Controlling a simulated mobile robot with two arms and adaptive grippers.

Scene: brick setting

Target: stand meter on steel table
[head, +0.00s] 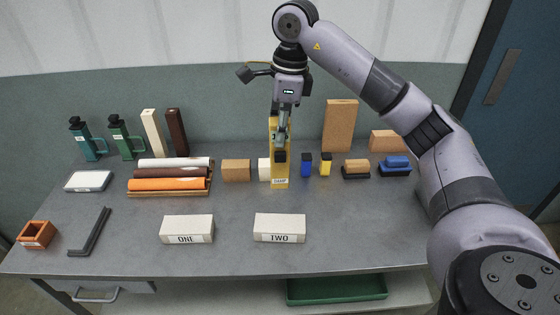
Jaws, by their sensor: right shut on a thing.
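The yellow meter (280,172) is upright in the middle of the steel table's back half, with a dark-lettered label on its lower front. My right gripper (281,140) comes down from above and is shut on the meter, covering part of its upper front. The meter's lower end is at or just above the grey steel table (235,260); I cannot tell whether it touches. My left gripper is out of view.
A white block (264,169) and a brown block (236,170) stand close left of the meter; small blue (306,164) and yellow (325,164) items stand close right. Blocks ONE (187,229) and TWO (279,228) lie in front. The table's front right is clear.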

